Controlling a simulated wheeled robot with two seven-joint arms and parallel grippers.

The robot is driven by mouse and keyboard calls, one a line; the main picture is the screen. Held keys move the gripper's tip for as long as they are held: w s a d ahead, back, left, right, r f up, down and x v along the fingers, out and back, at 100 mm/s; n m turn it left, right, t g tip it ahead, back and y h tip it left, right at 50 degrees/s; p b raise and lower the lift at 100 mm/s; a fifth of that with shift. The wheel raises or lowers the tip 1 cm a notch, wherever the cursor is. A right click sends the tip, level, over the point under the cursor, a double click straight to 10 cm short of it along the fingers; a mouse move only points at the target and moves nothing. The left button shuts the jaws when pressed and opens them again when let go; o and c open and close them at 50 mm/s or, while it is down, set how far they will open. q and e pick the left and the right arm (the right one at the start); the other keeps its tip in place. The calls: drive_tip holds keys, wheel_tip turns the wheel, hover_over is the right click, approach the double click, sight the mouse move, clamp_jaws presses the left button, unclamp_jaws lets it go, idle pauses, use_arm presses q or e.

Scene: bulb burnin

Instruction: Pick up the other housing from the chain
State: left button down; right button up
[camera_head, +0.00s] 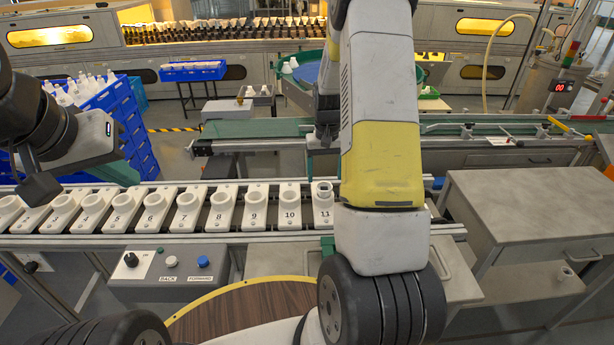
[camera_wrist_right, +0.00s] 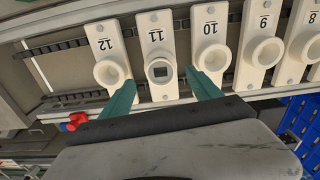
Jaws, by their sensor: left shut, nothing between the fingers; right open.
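White numbered holders run along the chain (camera_head: 145,239). Holder 11 (camera_head: 322,212) has a taller pale ring-shaped piece, apparently the housing (camera_head: 322,188), in its cup; the other visible cups look empty. In the right wrist view this housing (camera_wrist_right: 160,71) shows a dark square opening. My right gripper (camera_wrist_right: 160,80) is open, with its teal fingers on either side of holder 11's cup and nothing held. In the head view it is mostly hidden by my arm. My left gripper (camera_head: 38,190) is shut and empty above the chain's left end.
A control box (camera_head: 170,285) with a knob and buttons sits before the chain. A round wooden table (camera_head: 240,310) is at the front. A grey cabinet (camera_head: 540,205) stands right, a green conveyor (camera_head: 265,128) runs behind, and blue crates (camera_head: 120,115) are stacked left.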

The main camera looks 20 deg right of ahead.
sight(325, 184)
wheel_tip(325, 184, down, 4)
drive_tip(key=shift+w+f, duration=0.1)
drive_tip(key=shift+f, duration=0.15)
drive_tip(key=shift+c, duration=0.2)
drive_tip(key=c, duration=1.4)
